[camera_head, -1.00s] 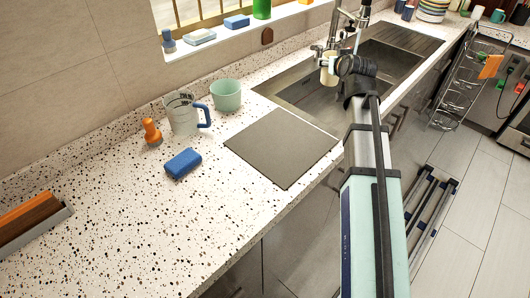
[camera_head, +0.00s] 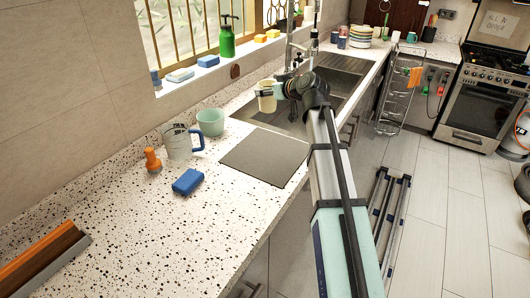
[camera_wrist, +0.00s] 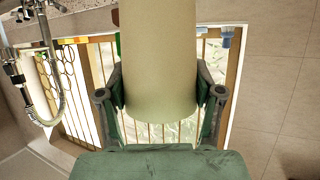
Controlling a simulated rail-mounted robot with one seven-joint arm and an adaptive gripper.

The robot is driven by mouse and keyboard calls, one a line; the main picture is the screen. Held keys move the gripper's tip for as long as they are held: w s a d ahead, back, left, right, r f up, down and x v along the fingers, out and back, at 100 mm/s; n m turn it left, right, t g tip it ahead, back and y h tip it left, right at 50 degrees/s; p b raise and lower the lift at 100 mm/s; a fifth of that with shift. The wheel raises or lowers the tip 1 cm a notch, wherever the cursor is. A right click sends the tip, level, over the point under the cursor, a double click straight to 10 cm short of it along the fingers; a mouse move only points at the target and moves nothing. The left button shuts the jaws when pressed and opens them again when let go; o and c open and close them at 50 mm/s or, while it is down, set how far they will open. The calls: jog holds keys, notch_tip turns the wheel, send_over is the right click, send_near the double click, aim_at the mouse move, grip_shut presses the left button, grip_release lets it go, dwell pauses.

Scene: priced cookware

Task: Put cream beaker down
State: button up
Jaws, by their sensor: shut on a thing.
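The cream beaker (camera_head: 267,98) is held in my gripper (camera_head: 279,92) above the near end of the sink, left of the tap. In the wrist view the beaker (camera_wrist: 158,60) fills the middle, and the fingers of my gripper (camera_wrist: 163,98) press on it from both sides. In the head view it looks roughly upright. It is apart from the counter (camera_head: 130,225) and the grey mat (camera_head: 262,157). Its far side is hidden.
A pale green cup (camera_head: 210,123), a clear measuring jug (camera_head: 178,143) with a blue handle, an orange stamp-like object (camera_head: 152,160) and a blue sponge (camera_head: 187,182) stand left of the mat. The sink (camera_head: 300,118) and tap (camera_head: 291,55) are close to my gripper. The mat is bare.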

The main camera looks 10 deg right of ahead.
notch_tip(320, 180, down, 19)
jog(key=p, duration=0.4)
jog(key=shift+w+d+f, duration=0.1)
jog(key=shift+w+d, duration=0.05)
jog(key=shift+f, duration=0.2)
jog(key=shift+f+b, duration=0.2)
jog(key=shift+b, duration=0.1)
jog(key=o, duration=1.1)
jog(key=shift+r, duration=0.15)
jog(key=shift+r+p, duration=0.15)
jog(key=shift+p, duration=0.2)
jog(key=b+v, duration=0.3)
jog(key=v, duration=0.9)
